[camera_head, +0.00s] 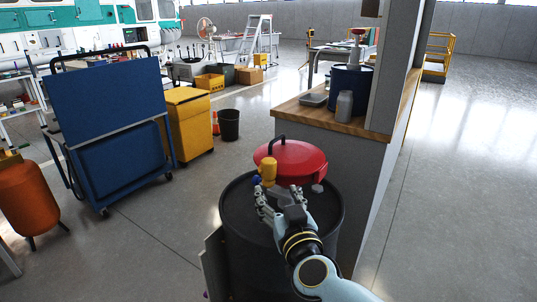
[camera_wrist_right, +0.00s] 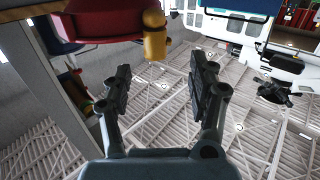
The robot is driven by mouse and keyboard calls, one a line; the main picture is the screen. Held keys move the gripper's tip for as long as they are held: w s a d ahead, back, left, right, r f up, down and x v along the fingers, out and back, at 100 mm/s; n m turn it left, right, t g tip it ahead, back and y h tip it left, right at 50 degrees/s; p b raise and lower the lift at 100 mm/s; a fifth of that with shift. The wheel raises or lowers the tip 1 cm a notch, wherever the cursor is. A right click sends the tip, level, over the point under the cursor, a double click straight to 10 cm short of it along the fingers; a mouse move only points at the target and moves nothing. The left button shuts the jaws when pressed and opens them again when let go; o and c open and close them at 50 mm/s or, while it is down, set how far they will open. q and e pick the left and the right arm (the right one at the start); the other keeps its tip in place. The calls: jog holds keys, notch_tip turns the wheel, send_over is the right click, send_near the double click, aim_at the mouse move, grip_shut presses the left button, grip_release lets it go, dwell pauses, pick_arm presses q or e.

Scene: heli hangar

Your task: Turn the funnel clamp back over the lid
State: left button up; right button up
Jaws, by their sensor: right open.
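The red lid (camera_head: 300,158) with a dark handle sits over a dark drum (camera_head: 237,215). It also shows in the right wrist view (camera_wrist_right: 100,24). The yellow clamp (camera_head: 267,171) stands at the lid's near left edge, with a small blue part beside it. In the right wrist view the clamp (camera_wrist_right: 154,38) hangs beside the lid's rim. My right gripper (camera_head: 279,191) is open just on the near side of the clamp. In the right wrist view its fingers (camera_wrist_right: 162,64) are apart with nothing between them, and the clamp lies ahead of them. My left gripper is out of view.
A grey partition with a wooden counter (camera_head: 290,108) stands just behind and right of the drum. It carries a grey bottle (camera_head: 344,106) and a blue container (camera_head: 350,78). A blue panel cart (camera_head: 112,105), a yellow cabinet (camera_head: 188,124) and a black bin (camera_head: 229,125) stand left.

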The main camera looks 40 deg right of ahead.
aim_at(270, 165)
jog(key=shift+m+h, duration=0.3)
jog(key=x, duration=0.3)
jog(key=r+b+x, duration=0.1)
jog(key=x, duration=0.3)
jog(key=r+x, duration=0.1)
jog(key=x, duration=0.3)
jog(key=shift+d+r, duration=0.2)
jog(key=shift+r, duration=0.05)
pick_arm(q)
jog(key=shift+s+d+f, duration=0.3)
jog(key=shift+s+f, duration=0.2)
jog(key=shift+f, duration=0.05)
pick_arm(e)
grip_shut()
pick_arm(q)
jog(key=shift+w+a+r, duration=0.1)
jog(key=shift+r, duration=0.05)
pick_arm(e)
jog(key=shift+w, duration=0.1)
